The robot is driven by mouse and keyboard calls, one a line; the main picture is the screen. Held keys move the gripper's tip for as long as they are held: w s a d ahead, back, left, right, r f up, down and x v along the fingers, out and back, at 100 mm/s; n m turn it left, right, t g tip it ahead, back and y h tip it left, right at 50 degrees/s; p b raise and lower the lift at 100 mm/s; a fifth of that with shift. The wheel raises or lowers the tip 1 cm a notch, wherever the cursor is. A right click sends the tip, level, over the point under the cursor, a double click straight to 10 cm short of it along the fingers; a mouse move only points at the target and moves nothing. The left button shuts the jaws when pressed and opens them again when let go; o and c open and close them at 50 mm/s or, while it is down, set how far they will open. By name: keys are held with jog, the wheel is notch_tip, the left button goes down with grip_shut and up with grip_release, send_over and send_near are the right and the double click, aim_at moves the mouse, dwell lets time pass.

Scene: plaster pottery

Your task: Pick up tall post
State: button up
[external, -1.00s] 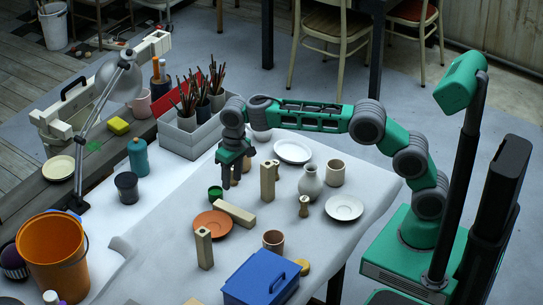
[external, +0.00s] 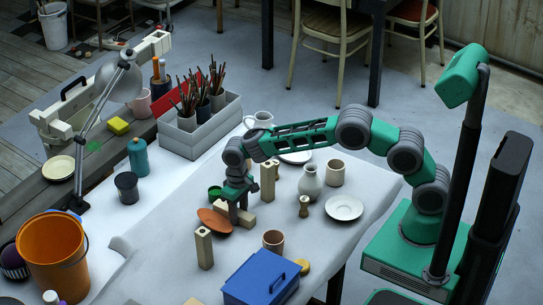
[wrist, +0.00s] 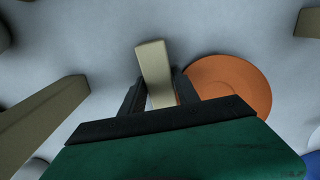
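My gripper (external: 238,218) is down over this post, one finger close along each side. My gripper in the wrist view (wrist: 160,82) shows the fingertips very near the post's sides; I cannot tell if they press on it. Two similar posts stand upright, one behind the gripper (external: 268,181) and one in front to the left (external: 204,248).
The orange saucer (external: 211,224) is close beside the fingers and looks tilted.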

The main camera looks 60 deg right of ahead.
jog(key=shift+f, duration=0.1)
jog(key=shift+c, duration=0.5)
jog(key=shift+s, duration=0.1)
grip_shut()
